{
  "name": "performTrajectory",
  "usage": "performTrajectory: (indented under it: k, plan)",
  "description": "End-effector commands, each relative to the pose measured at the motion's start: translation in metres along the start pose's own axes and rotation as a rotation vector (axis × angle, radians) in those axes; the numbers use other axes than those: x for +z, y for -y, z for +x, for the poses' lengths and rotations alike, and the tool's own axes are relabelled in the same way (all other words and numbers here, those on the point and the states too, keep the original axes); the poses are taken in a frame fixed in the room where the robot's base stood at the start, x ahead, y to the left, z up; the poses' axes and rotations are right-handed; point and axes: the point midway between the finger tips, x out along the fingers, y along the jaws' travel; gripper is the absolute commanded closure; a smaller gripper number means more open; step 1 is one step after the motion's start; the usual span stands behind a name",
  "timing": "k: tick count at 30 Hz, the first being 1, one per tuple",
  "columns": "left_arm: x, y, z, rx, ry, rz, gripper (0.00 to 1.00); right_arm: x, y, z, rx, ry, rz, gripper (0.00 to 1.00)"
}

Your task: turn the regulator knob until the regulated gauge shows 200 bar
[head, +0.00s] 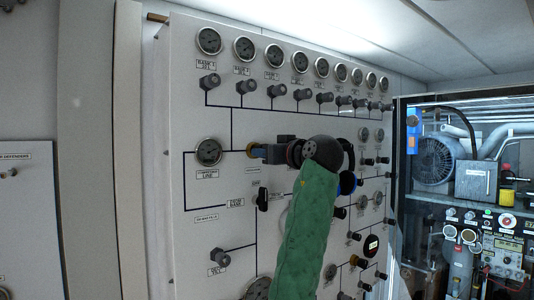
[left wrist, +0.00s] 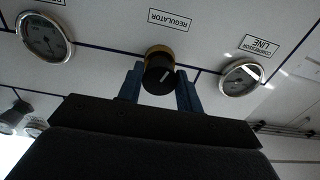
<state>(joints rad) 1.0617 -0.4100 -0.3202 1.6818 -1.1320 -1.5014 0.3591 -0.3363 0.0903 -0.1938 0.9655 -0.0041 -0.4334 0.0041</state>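The regulator knob (left wrist: 160,72) is dark with a yellowish base and a pale mark on its face, under the REGULATOR label in the left wrist view. My left gripper (left wrist: 160,82) has a blue finger on each side of it, close against the knob with no clear gap. In the head view my left gripper (head: 258,151) reaches the panel just right of the compressor line gauge (head: 208,151), and hides the knob. That gauge also shows in the left wrist view (left wrist: 242,78). Another gauge (left wrist: 44,36) has a cut-off label; its reading is too small to tell. My right gripper is out of view.
The white panel (head: 205,258) carries a top row of gauges with black valve knobs below. A black valve handle (head: 262,198) sits below my left gripper. My green-sleeved arm covers the panel's lower middle. An equipment cabinet (head: 465,190) stands at the right.

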Motion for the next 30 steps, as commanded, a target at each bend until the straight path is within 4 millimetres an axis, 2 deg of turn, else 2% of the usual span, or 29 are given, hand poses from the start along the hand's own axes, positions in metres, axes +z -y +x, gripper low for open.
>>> performTrajectory:
  k: [5,10,18,21,30]
  plan:
    - [0.001,0.000,0.000,0.000,0.000,0.014,0.87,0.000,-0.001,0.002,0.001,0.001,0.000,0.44]
    - [0.002,0.000,0.000,0.000,-0.001,0.119,0.87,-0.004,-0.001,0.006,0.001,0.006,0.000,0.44]
    - [0.001,0.001,0.000,0.000,-0.001,0.333,0.87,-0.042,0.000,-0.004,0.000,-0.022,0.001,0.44]
    - [0.000,0.001,0.000,0.001,-0.001,0.376,0.87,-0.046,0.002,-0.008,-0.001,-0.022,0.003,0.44]
    - [-0.001,0.001,0.000,0.001,-0.001,0.397,0.87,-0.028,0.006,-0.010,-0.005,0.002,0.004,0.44]
